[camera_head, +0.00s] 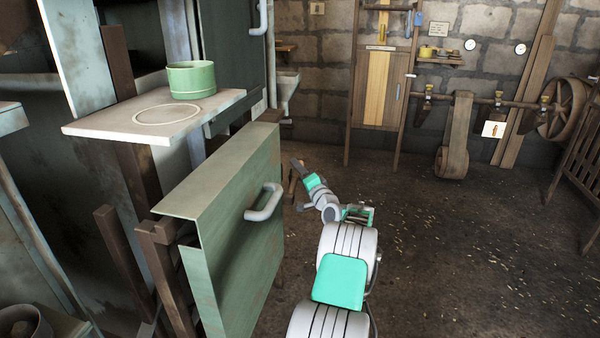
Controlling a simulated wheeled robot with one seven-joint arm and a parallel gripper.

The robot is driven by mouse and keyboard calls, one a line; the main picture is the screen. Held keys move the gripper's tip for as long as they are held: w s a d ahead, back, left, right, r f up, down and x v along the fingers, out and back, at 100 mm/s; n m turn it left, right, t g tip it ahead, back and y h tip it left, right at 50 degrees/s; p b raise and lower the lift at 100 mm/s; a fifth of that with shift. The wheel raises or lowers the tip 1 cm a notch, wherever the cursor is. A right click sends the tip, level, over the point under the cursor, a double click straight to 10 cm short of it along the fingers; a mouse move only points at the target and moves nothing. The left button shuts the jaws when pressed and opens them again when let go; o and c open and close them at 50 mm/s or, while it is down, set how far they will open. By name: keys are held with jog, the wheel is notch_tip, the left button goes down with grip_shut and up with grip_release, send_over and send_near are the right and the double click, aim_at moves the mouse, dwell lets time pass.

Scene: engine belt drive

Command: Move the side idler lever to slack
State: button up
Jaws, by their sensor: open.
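The belt drive stands along the back wall at the right. A long horizontal shaft (475,101) runs there, with a broad brown belt (457,130) hanging down to a low roller and a large spoked wheel (563,108) at the right end. I cannot make out the side idler lever for certain. My gripper (296,167) is at the end of my arm, just right of the green panel's far edge, far from the drive. It is open and appears empty; its fingers are small and dark here.
A green panel with a grey handle (264,203) stands close on the left of my arm. A shelf (90,128) holds a green pot (191,80). A wooden board (379,88) leans at the back wall. A slatted rail (578,160) stands far right. The floor (450,250) right of my arm is clear.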

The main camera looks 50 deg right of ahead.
jog(key=shift+s, duration=0.3)
jog(key=p+v, duration=0.1)
jog(key=v, duration=0.6)
jog(key=shift+a, duration=0.2)
jog(key=shift+p, duration=0.35)
